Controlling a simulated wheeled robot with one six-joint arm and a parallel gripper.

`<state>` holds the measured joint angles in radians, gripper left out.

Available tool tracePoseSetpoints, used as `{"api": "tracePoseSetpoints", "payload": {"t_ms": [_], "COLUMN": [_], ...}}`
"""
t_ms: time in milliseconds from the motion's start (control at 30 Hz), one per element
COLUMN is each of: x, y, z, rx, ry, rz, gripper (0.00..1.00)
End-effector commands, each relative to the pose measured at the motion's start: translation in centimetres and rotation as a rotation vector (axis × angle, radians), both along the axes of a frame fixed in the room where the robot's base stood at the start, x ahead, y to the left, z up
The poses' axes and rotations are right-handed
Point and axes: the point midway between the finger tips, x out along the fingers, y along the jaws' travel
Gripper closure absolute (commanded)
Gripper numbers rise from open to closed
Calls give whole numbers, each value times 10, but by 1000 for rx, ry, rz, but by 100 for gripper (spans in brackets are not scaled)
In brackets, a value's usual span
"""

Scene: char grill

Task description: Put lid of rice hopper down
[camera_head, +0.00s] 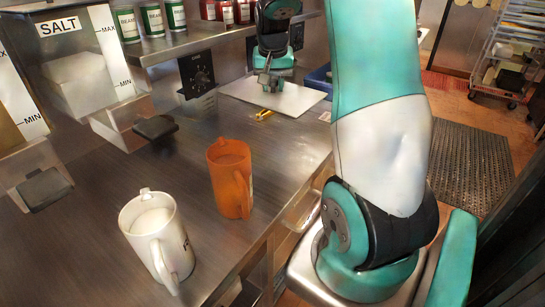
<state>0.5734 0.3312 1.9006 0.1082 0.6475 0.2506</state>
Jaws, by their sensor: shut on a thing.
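My gripper (268,84) is at the far part of the steel counter, small in the picture. A white flat panel (295,100) lies right under its fingers and looks like the lid. The fingers are shut at its middle, but the exact grip is too small to make out. I cannot tell whether the panel touches the counter or is slightly above it. Hoppers stand at the left, one labelled SALT (78,70). No rice label can be read.
An orange jug (229,180) and a white jug (157,235) stand on the near counter. A small yellow item (263,115) lies before the panel. Several cans line the shelf (190,42) above. A blue bin (318,80) sits right of the panel.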

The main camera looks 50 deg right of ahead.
Motion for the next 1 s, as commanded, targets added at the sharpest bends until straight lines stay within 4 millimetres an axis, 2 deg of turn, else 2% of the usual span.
{"api": "tracePoseSetpoints", "payload": {"t_ms": [500, 1000], "x": [-1, -1], "y": [2, 1], "z": [-131, -192], "rx": [5, 2], "ry": [7, 3], "rz": [1, 1], "gripper": [96, 96]}}
